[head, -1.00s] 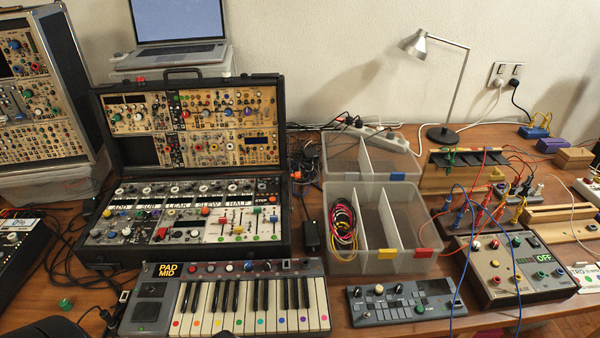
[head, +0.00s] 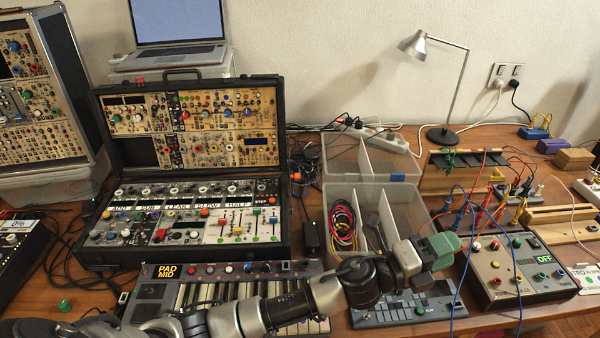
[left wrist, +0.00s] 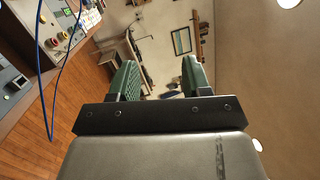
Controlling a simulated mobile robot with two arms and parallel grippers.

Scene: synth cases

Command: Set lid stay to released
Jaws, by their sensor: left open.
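The black synth case (head: 284,225) stands open on the table at left centre in the head view. Its lid (head: 276,95) is raised at the back, with panels of knobs inside. A lid stay cannot be made out clearly; a small orange part (head: 296,177) shows at the case's right side, and I cannot tell what it is. My left gripper (head: 448,251), with green fingers, is to the right of the case, above the small grey controller and apart from the case. In the left wrist view its fingers (left wrist: 159,78) are spread with nothing between them.
A keyboard (head: 150,300) lies in front of the case, partly behind my left arm. A clear divided bin (head: 410,205) with cables stands right of the case. A grey controller (head: 375,313) and a patch box (head: 510,290) with loose wires are at the right.

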